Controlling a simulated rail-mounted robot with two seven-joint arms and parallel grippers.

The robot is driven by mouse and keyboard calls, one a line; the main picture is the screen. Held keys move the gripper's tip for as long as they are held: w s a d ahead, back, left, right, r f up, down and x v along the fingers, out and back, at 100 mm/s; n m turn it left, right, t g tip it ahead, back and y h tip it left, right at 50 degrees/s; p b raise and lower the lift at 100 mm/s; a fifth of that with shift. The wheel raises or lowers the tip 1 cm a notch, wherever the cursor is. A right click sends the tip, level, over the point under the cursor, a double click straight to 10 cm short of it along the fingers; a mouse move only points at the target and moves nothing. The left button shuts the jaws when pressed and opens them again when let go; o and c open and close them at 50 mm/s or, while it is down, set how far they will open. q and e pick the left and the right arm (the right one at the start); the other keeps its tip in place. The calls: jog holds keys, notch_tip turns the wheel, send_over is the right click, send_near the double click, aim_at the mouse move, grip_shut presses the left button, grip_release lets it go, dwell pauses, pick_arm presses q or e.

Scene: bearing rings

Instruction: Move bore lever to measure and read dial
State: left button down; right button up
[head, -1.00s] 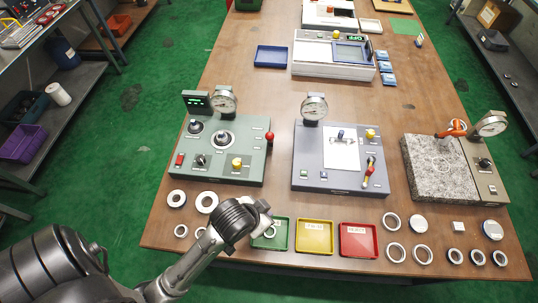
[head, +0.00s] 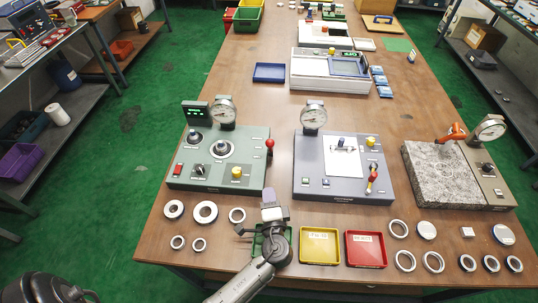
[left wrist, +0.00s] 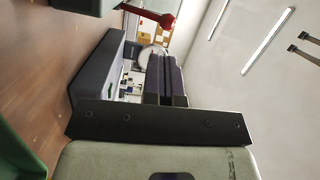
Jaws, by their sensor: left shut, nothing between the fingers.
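The green gauge station (head: 215,175) carries a dial (head: 223,110) and a red-knobbed lever (head: 269,146) on its right side. My left gripper (head: 269,192) is shut and empty, just in front of the gap between these stations, apart from both levers. In the left wrist view its dark fingers (left wrist: 165,78) lie together; the red knob (left wrist: 150,15) shows at the top. The dial readings are too small to tell. My right gripper is not seen.
Loose rings (head: 206,211) lie at the front left, and more (head: 433,262) at the front right. A yellow tray (head: 319,258) and a red tray (head: 366,262) stand beside my left arm, which partly hides a green tray (head: 258,246). A granite plate (head: 447,172) is at right.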

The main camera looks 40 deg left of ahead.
pick_arm(q)
jog(key=shift+w+d+r+m+t+h, duration=0.3)
jog(key=shift+w+d+r+m+t, duration=0.2)
jog(key=shift+m+t, duration=0.35)
jog(key=shift+a+r, duration=0.1)
jog(key=shift+a, duration=0.05)
jog(key=x, duration=1.3)
jog(key=shift+w+a, duration=0.3)
jog(key=shift+p, duration=0.3)
